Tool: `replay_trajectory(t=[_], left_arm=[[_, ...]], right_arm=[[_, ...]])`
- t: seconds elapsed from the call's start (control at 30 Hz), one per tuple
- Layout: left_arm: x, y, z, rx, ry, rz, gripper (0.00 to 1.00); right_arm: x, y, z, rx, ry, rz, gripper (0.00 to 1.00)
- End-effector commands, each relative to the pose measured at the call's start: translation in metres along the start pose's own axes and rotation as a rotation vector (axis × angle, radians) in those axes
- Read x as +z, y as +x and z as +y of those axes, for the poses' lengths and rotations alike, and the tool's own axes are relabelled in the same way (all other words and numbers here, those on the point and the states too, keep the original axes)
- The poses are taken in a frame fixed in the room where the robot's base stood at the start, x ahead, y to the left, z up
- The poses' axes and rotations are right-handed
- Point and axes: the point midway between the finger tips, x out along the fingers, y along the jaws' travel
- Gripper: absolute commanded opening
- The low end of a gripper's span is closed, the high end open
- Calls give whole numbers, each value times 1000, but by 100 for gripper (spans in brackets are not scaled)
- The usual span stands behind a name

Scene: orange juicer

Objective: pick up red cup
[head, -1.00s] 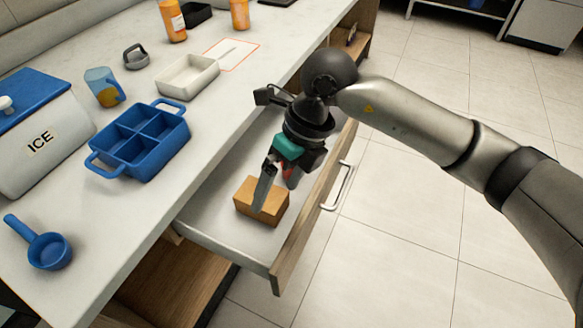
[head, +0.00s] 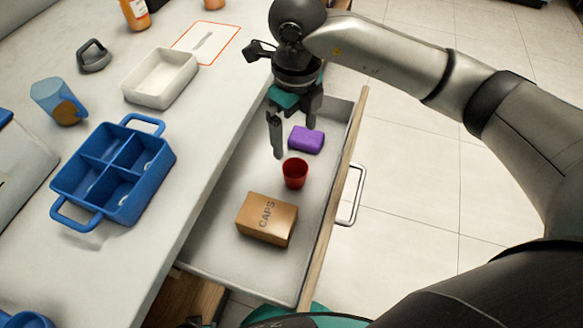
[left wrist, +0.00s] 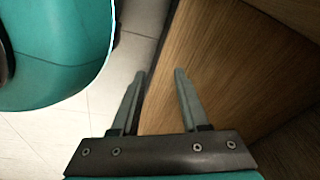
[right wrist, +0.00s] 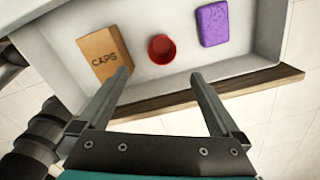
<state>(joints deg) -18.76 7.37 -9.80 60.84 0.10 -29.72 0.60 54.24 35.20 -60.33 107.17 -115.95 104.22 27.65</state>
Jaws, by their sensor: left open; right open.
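The small red cup (head: 295,173) stands upright in the open drawer, between a cardboard CAPS box (head: 266,219) and a purple sponge (head: 306,139). My right gripper (head: 294,139) is open and empty above the drawer, its fingers pointing down near the cup and sponge. In the right wrist view the cup (right wrist: 161,49) shows beyond the gap between the open fingers (right wrist: 160,73), not between them. My left gripper (left wrist: 160,72) is open and empty beside a wooden panel, low down; it is not clearly seen in the head view.
The drawer front (head: 335,200) with its metal handle (head: 356,195) borders the cup on the right. The counter edge runs along the left. Open tiled floor lies right.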

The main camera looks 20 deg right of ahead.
Motion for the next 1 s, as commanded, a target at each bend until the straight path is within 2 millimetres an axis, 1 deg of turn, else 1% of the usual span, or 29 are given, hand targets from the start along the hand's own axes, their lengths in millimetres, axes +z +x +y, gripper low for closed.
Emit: replay_trajectory(t=[0.03, 0.1, 0.5, 0.6, 0.87, 1.0], left_arm=[[-5, 0, 2, 2, -1, 5, 45], [-12, -2, 4, 5, -2, 7, 45], [-39, -21, 16, 21, -8, 11, 45], [-44, -26, 17, 23, -9, 11, 45], [-49, -32, 19, 26, -10, 12, 45], [-55, -38, 22, 30, -12, 15, 45]], right_arm=[[-1, 11, 0, 2, 0, 3, 100], [0, 20, 0, 1, 1, 3, 100], [0, 69, 0, 1, -1, 2, 100], [0, 77, 0, 1, -1, 1, 100], [0, 86, 0, 0, 0, 1, 100], [1, 95, -1, 2, 0, 1, 100]])
